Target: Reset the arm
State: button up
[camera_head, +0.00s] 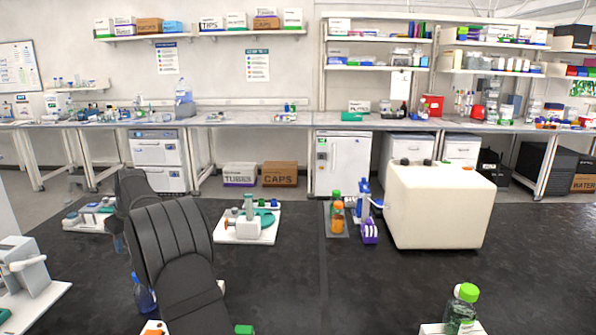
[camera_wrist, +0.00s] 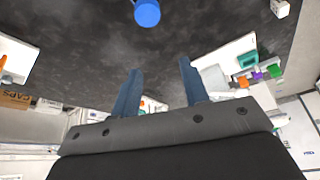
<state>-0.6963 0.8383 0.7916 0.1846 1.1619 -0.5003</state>
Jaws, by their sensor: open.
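My gripper (camera_wrist: 160,66) shows in the wrist view as two blue fingers set wide apart. It is open, with nothing between the fingers. The fingers point toward the dark bench top (camera_wrist: 85,50), and a gap shows between them and a round blue thing (camera_wrist: 147,13) at the top edge. In the head view my dark arm stands at the left front over the black bench (camera_head: 290,285). I cannot make out the gripper clearly there.
A blue bottle (camera_head: 143,296) stands close beside my arm. A white board with a green-and-white device (camera_head: 248,220) lies behind it. A cream box (camera_head: 437,205), an orange bottle (camera_head: 337,217) and a green-capped bottle (camera_head: 462,308) stand to the right. The bench's middle front is clear.

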jog(key=shift+w+d+m, duration=0.3)
jog(key=shift+w+d, duration=0.7)
jog(key=shift+d, duration=0.3)
jog(key=s+a+n+g, duration=0.1)
jog(key=s+a+n, duration=0.3)
jog(key=s+a, duration=1)
jog(key=shift+s+a+y, duration=0.3)
jog(key=shift+s+a, duration=0.05)
jog(key=shift+a, duration=0.3)
